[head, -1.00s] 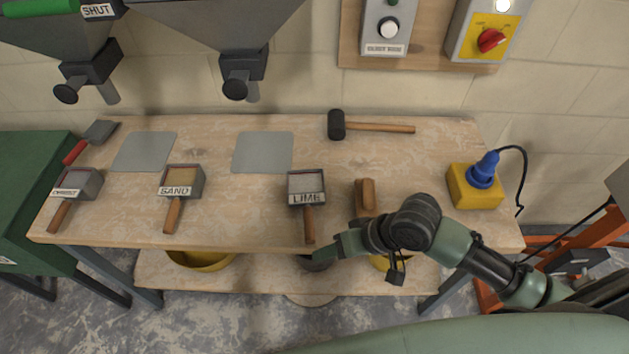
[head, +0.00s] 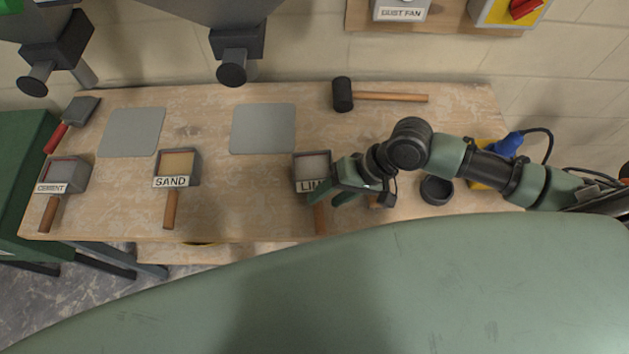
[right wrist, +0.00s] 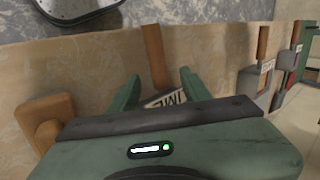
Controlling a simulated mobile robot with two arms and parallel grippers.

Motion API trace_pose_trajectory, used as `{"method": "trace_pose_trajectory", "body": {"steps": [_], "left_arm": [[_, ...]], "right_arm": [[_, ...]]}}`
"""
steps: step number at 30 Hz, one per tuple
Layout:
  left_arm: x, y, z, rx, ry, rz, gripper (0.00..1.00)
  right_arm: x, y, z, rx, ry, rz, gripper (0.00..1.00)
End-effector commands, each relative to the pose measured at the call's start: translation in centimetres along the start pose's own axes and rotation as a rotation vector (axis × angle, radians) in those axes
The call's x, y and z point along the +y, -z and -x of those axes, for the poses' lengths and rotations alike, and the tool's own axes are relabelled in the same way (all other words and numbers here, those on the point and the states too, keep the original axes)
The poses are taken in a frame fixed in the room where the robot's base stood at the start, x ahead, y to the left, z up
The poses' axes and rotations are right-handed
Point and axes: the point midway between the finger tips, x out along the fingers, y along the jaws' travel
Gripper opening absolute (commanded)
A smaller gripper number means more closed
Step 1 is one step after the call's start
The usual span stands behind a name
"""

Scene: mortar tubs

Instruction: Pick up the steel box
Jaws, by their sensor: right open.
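Three grey steel boxes with wooden handles lie on the bench, each with a label. The LIME box (head: 313,165) is right of the middle, with pale content and its handle (head: 320,219) towards the front edge. The SAND box (head: 180,163) and the CEMENT box (head: 66,173) lie to its left. My right gripper (head: 328,197) is open at the LIME box's label and handle, covering part of both. In the right wrist view, the LIME label (right wrist: 163,98) and handle (right wrist: 156,58) show between and beyond the open fingers. I cannot tell whether they touch. My left gripper is out of view.
A wooden float (right wrist: 45,118) lies close beside the right gripper. Two grey plates (head: 263,128) and a red-handled trowel (head: 75,120) lie further left. Hoppers hang above.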

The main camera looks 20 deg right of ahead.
Motion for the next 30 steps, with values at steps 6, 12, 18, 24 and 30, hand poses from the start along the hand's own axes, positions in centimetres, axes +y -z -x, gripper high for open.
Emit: {"method": "trace_pose_trajectory", "body": {"steps": [6, 12, 18, 24, 30], "left_arm": [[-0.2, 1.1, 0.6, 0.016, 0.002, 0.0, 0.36], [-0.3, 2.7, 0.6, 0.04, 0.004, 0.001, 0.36], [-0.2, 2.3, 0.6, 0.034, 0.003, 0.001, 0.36], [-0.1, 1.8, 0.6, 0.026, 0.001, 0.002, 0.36], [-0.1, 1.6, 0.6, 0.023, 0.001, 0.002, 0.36]], "right_arm": [[0.0, 0.0, -2.7, 0.0, 0.001, 0.0, 0.48], [0.1, 0.1, -3.0, 0.002, -0.001, 0.002, 0.48], [0.1, 0.1, -3.0, 0.002, -0.001, 0.002, 0.12], [0.2, 0.1, -3.0, 0.002, -0.001, 0.002, 0.0], [0.2, 0.1, -3.0, 0.003, -0.001, 0.002, 0.0]]}}
